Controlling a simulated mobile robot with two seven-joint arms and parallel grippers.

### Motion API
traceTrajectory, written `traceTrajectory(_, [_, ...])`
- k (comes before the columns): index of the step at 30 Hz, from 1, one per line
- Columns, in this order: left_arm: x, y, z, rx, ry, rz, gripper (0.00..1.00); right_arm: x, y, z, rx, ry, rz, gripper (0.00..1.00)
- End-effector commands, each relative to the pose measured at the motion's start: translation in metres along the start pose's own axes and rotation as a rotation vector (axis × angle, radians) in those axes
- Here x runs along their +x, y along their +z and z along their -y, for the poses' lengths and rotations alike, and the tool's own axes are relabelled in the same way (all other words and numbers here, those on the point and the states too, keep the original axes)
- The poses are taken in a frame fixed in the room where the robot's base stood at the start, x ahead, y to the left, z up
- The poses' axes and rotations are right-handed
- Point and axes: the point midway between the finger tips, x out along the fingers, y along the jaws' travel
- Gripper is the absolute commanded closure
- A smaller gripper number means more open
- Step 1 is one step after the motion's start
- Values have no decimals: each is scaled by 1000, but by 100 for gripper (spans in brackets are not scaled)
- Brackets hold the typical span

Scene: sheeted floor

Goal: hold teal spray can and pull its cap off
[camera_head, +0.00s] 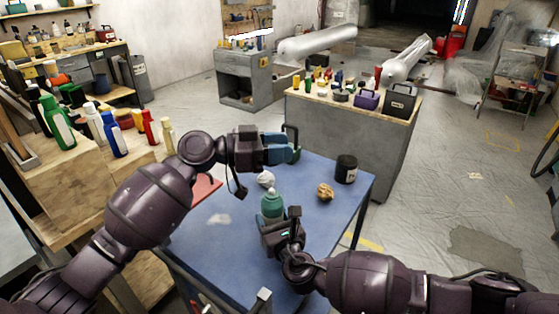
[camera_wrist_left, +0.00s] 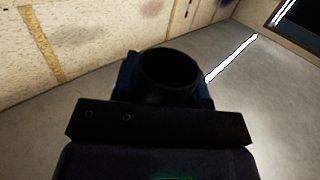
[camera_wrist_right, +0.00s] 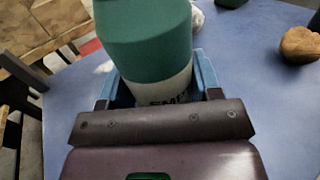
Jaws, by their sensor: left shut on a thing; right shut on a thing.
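The teal spray can (camera_head: 271,204) is upright at the blue table. My right gripper (camera_head: 280,229) is shut around its lower body. In the right wrist view the can (camera_wrist_right: 145,45) shows a teal upper part and a pale lower band with dark lettering between the fingers. My left gripper (camera_head: 284,150) is shut on the cap (camera_head: 295,155), above and apart from the can. In the left wrist view the cap (camera_wrist_left: 168,70) looks dark, round and hollow between the fingers.
The blue table (camera_head: 225,240) also bears a crumpled white ball (camera_head: 265,179), a brown lump (camera_head: 325,192) and a black jar (camera_head: 346,169). A wooden bench with bottles (camera_head: 57,125) stands at left. A grey cabinet (camera_head: 360,135) stands behind the table.

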Motion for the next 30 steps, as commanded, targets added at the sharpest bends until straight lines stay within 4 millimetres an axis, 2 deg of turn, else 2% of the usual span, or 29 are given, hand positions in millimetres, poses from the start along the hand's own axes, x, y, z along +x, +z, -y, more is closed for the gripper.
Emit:
traceTrajectory(9, [0, -4, 0, -1, 0, 0, 82, 0, 0, 0, 0, 0, 0, 68])
traceTrajectory(10, [0, -4, 0, -1, 0, 0, 82, 0, 0, 0, 0, 0, 1, 40])
traceTrajectory(15, [0, -4, 0, -1, 0, 0, 82, 0, 0, 0, 0, 0, 1, 14])
traceTrajectory(16, [0, -4, 0, -1, 0, 0, 82, 0, 0, 0, 0, 0, 1, 12])
traceTrajectory(25, [0, -4, 0, -1, 0, 0, 82, -2, 0, 0, 0, 0, -1, 12])
traceTrajectory(30, [0, -4, 0, -1, 1, 0, 82, -17, -2, 0, 1, 1, -2, 12])
